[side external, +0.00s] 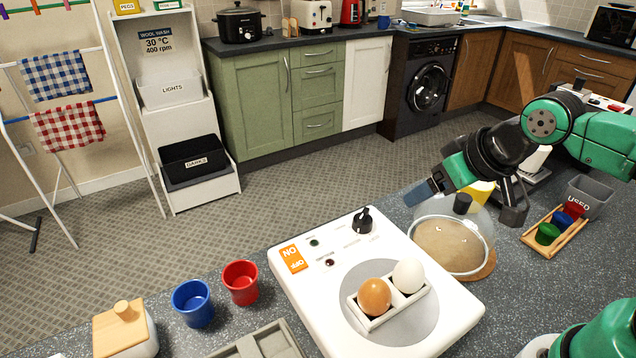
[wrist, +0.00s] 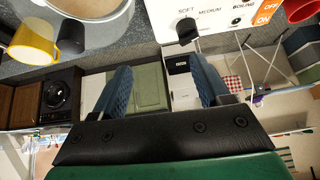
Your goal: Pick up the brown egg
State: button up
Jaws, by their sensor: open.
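The brown egg (side external: 375,297) sits in the front-left compartment of a small white holder (side external: 367,322), with a white egg (side external: 408,275) beside it. The holder stands on the round grey plate (side external: 422,330) of a white appliance (side external: 305,303). My gripper (side external: 428,191) is raised beyond the appliance's far right corner, well away from the egg. Its blue fingers (wrist: 160,68) are apart and empty in the wrist view. Neither egg shows in the wrist view, but the appliance's dial (wrist: 187,27) does.
A glass dome (side external: 450,245) with a dark knob stands right of the appliance, near my gripper, and a yellow mug (wrist: 34,41) is close by. Red (side external: 241,282) and blue (side external: 193,303) cups stand left. A wooden rack (side external: 556,240) with coloured items lies right.

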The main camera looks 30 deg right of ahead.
aim_at(377, 283)
jog(key=s+a+m+g, duration=0.1)
jog(key=a+g, duration=0.1)
jog(key=a, duration=0.2)
jog(key=s+a+f+m+g, duration=0.1)
jog(key=a+g, duration=0.1)
jog(key=a, duration=0.2)
jog(key=s+a+m+g, duration=0.2)
jog(key=a, duration=0.2)
jog(key=shift+a+f+g, duration=0.1)
jog(key=shift+f+g, duration=0.2)
jog(key=shift+f, duration=0.05)
jog(key=shift+a+f, duration=0.1)
jog(key=shift+f, duration=2.65)
jog(key=c, duration=0.6)
